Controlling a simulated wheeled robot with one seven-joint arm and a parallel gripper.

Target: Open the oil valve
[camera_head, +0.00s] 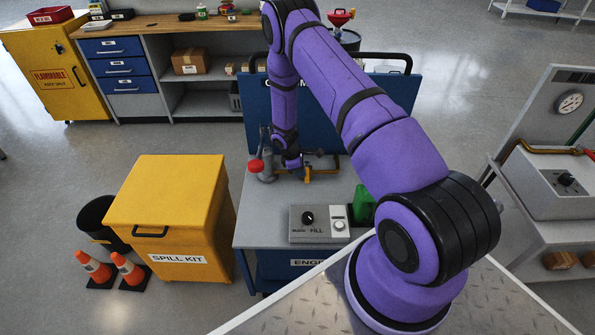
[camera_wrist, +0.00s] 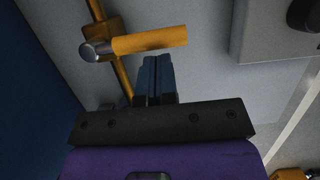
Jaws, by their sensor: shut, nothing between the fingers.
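The valve shows in the wrist view as a yellow lever (camera_wrist: 150,42) with a silver end cap, lying crosswise over a brass-coloured pipe (camera_wrist: 97,10). In the head view a small yellow-orange fitting (camera_head: 322,172) shows beside the end of my arm, on the grey top of the blue cart (camera_head: 262,210). My gripper (camera_wrist: 155,62) is shut and empty. Its fingertips are close to the lever's lower side in the wrist view; I cannot tell whether they touch it. In the head view my arm largely hides the fingertips.
A grey panel with a black knob (camera_head: 308,217) sits at the cart's front. A red-topped grey fitting (camera_head: 262,168) stands left of my gripper, and a green bottle (camera_head: 362,203) to the right. The blue back panel (camera_head: 240,95) rises behind. A yellow spill kit bin (camera_head: 170,200) stands left.

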